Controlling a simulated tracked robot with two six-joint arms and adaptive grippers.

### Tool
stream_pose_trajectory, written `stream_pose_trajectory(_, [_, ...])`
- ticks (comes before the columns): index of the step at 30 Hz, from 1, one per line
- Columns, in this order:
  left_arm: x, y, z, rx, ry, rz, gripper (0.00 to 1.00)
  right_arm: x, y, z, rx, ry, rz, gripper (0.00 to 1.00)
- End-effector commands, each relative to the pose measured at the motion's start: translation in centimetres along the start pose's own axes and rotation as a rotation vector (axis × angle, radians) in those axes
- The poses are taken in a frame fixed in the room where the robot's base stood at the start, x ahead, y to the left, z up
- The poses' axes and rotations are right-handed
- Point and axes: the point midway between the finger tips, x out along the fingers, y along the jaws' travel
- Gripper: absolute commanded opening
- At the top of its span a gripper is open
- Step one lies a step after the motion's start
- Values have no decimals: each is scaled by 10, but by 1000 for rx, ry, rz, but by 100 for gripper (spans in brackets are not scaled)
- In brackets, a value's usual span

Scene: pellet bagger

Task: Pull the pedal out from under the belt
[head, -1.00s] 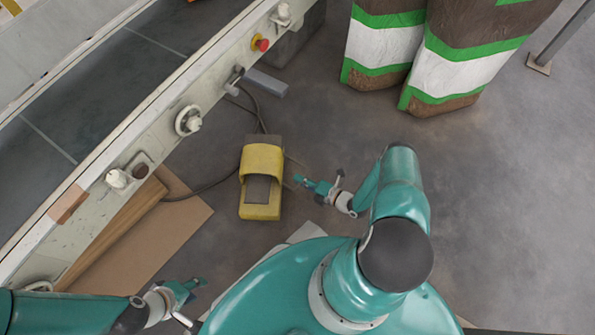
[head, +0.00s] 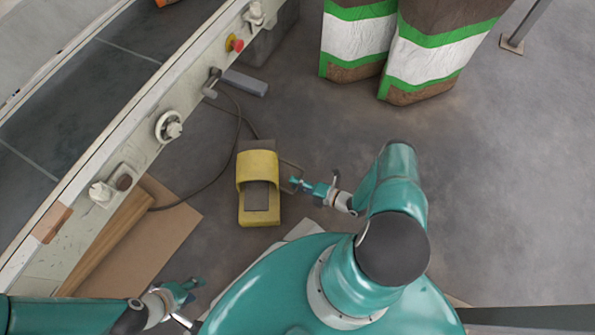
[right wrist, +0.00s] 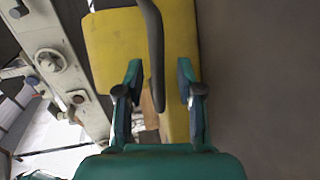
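The yellow foot pedal (head: 258,217) sits on the floor to the right of the belt frame (head: 140,140), with clear floor between them as seen from above. A thin dark hoop handle (head: 291,163) stands out on its right side. My right gripper (head: 294,182) is at this handle. In the right wrist view, the handle bar (right wrist: 154,45) passes between the two spread fingers (right wrist: 158,92), with gaps beside it. The yellow pedal (right wrist: 115,45) lies behind it. My left gripper (head: 197,287) is at the lower left, away from the pedal; its fingers are too small to read.
A dark cable (head: 212,182) runs from the pedal to the belt frame. A cardboard sheet (head: 165,245) lies left of the pedal. A red stop button (head: 235,44) is on the frame. Striped bags (head: 425,55) stand at the back.

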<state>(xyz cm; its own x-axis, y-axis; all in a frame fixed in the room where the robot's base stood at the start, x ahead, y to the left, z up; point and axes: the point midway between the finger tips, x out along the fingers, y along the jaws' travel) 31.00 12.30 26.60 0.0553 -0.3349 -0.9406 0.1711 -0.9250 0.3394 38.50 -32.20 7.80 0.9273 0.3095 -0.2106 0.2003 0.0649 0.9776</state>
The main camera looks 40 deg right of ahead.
Motion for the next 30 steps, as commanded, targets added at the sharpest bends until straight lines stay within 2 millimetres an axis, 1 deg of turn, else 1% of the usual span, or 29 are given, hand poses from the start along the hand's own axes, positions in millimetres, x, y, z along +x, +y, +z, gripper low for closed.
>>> stream_pose_trajectory(6, [-1,0,0,0,0,0,40,-2,1,2,-3,-3,1,37])
stream_pose_trajectory(8, [-1,0,0,0,0,0,40,-6,0,2,-3,-4,0,37])
stream_pose_trajectory(11, [-1,0,0,0,0,0,40,-17,0,3,-1,-5,-1,37])
stream_pose_trajectory(14, [-1,0,0,0,0,0,40,-34,0,3,-1,-7,-1,37])
stream_pose_trajectory(21, [-1,0,0,0,0,0,40,-83,-1,2,-1,-5,-2,37])
stream_pose_trajectory(24, [-1,0,0,0,0,0,40,-100,-1,2,-1,-4,-2,37])
stream_pose_trajectory(27, [-1,0,0,0,0,0,40,-111,-1,1,-1,-2,-1,37])
stream_pose_trajectory(30, [-1,0,0,0,0,0,40,-117,-1,1,-1,-1,-1,37])
